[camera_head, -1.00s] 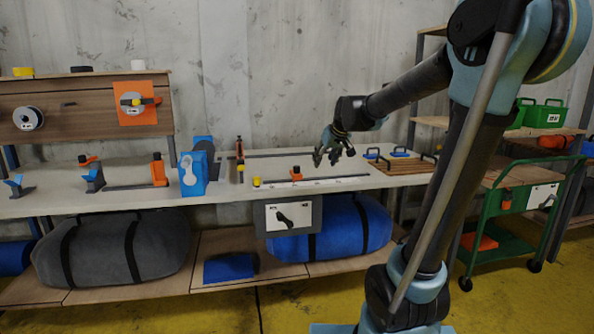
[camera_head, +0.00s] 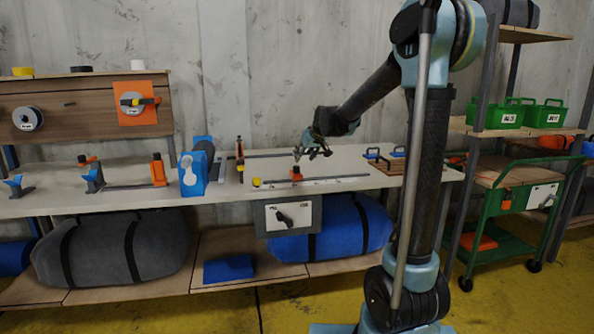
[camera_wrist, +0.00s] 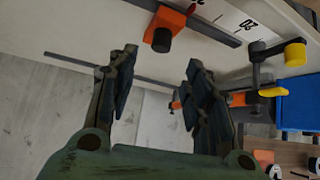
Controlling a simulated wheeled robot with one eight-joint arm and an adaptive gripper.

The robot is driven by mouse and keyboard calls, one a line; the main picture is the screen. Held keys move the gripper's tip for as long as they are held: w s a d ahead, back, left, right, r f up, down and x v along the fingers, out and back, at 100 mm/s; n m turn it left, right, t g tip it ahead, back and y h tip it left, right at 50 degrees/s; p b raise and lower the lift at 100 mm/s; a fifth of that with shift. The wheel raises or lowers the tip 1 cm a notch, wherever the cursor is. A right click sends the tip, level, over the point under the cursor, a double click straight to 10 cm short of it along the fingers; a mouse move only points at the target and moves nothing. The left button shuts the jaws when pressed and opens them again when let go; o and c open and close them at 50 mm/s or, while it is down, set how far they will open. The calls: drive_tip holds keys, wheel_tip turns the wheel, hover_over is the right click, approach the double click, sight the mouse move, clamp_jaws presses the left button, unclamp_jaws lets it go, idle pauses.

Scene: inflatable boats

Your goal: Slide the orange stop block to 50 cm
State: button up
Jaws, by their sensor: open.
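The orange stop block (camera_head: 296,172) sits on a dark rail along a white scale strip (camera_head: 325,182) on the workbench. In the wrist view the stop block (camera_wrist: 168,22) has a black knob and lies beyond the fingertips, near the upper middle. The scale (camera_wrist: 232,18) shows a "20" to the block's right; other marks are cut off or too small to read. My gripper (camera_head: 312,152) is just above and behind the block, apart from it. In the wrist view my gripper (camera_wrist: 160,62) has its fingers spread with nothing between them.
A yellow-knobbed part (camera_head: 256,182) stands at the rail's left end. A blue fixture (camera_head: 193,175) and an upright orange-black tool (camera_head: 240,158) are further left. A wooden board with handles (camera_head: 397,163) lies to the right. The bench behind the rail is mostly clear.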

sight(297, 167)
drive_tip(key=shift+x, duration=5.5)
clamp_jaws()
